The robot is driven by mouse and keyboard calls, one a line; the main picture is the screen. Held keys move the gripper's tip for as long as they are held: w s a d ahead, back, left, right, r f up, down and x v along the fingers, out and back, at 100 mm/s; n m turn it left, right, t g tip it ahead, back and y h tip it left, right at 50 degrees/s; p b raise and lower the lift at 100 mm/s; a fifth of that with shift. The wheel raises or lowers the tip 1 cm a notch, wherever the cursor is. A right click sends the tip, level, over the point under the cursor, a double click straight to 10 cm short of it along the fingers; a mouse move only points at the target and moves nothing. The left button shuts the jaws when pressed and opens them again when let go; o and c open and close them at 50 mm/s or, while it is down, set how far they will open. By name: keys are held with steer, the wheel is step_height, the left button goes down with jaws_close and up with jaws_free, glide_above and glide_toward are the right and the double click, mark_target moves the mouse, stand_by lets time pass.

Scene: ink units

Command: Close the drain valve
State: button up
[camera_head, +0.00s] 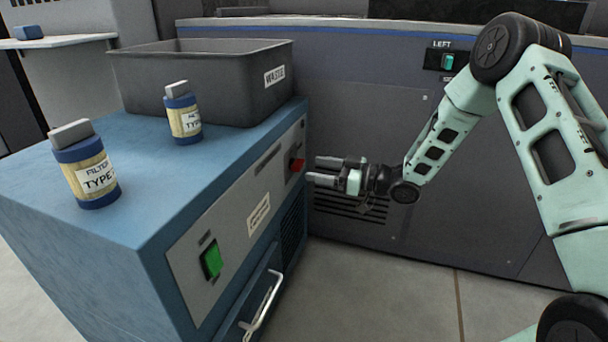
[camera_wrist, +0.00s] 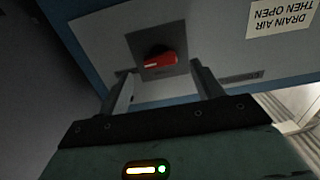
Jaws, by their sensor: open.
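The drain valve is a red knob (camera_head: 297,164) on the upper right of the blue cabinet's grey front panel, near its far end. In the wrist view the red knob (camera_wrist: 160,61) sits on a dark square plate, with a pale mark on its left part. My gripper (camera_head: 322,169) points left at the knob in the head view. In the wrist view my gripper (camera_wrist: 160,82) has its fingers spread on either side, with the knob between and slightly beyond the tips. The gripper is open and empty. Whether a finger touches the panel I cannot tell.
The blue cabinet (camera_head: 130,225) carries two filter bottles (camera_head: 88,170) and a grey waste bin (camera_head: 200,75). Its panel has a green switch (camera_head: 211,260), a label (camera_head: 259,214) and a drawer handle (camera_head: 262,308). A grey machine (camera_head: 370,120) stands behind my arm. Floor is clear in front.

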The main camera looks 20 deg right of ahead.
mark_target(302, 166)
steer(key=shift+b+x, duration=0.75)
steer(key=shift+x, duration=1.65)
steer(key=c, duration=1)
